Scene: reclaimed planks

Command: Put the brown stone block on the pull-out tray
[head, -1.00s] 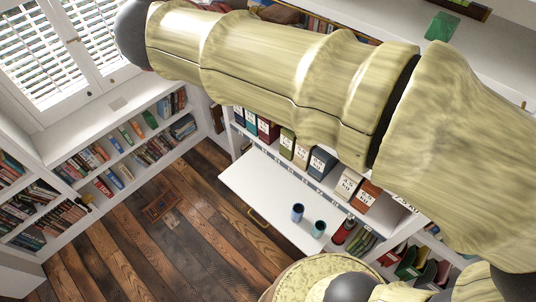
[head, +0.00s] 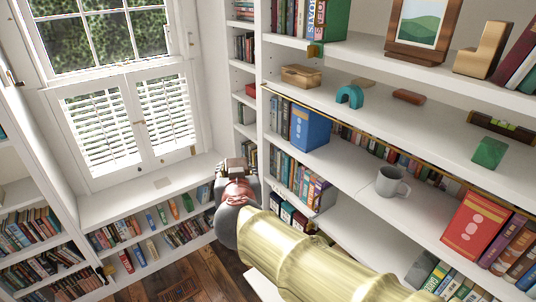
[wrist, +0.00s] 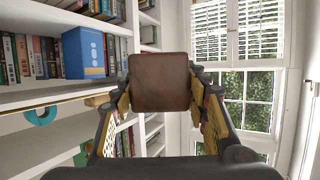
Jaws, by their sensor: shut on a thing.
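My gripper (head: 236,172) is shut on the brown stone block (head: 236,163), held up in the air in front of the window shutters and left of the shelves. In the wrist view the block (wrist: 160,82) is a brown, rounded square between the two yellow-padded fingers of my gripper (wrist: 161,100). A white surface low in the head view, beside my arm, looks like a corner of the pull-out tray (head: 262,287). The rest of it is hidden by my arm or out of frame.
Tall white shelves on the right hold books, a grey mug (head: 392,182), a teal arch (head: 349,96), a green block (head: 489,152) and a wooden basket (head: 301,76). A low bookcase runs under the window (head: 105,45). Open wooden floor (head: 190,285) shows below.

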